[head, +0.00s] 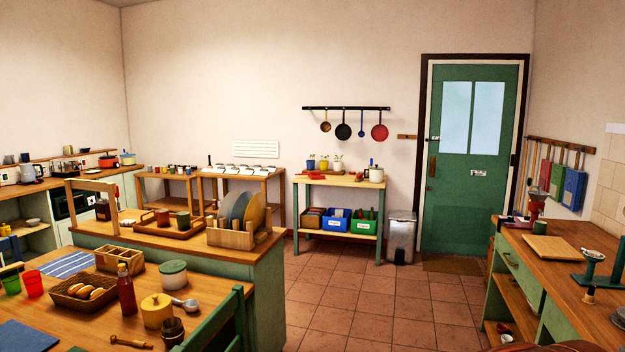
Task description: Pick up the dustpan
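I cannot pick out a dustpan with certainty. On the right wall, several flat panels hang from a wooden rail (560,146) by narrow upper parts. They include a red panel (545,174), a green panel (557,181) and a blue panel (573,189); from here I cannot tell whether any is a dustpan. My gripper is not in view.
Tiled floor (345,308) lies clear between the left counter (265,262) and the right workbench (545,262). A metal bin (400,238) stands beside the green door (465,215). A green chair (218,325) stands by the front table (215,288).

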